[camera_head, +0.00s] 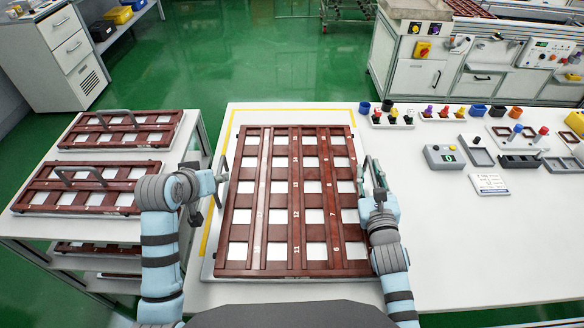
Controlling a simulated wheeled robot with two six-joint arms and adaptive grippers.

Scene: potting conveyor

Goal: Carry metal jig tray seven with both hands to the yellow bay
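A metal jig tray (208,267) with a dark red slatted grid over white squares lies flat on the white table in the middle. Numbers show on its slats; I cannot make out a seven as the tray's own label. A yellow outline (290,108) on the table shows behind the tray and along its left side. My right gripper (374,170) is at the tray's right edge, its fingers apart; I cannot tell whether it touches the tray. My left gripper (212,186) is at the tray's left edge by a grey handle (222,168). Its fingers are too unclear to read.
A rack at left holds two similar trays with handles, one behind (118,139) and one in front (80,198), with more below. Cups, small coloured parts and a grey box (444,157) stand on the right of the table. The table's front right is clear.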

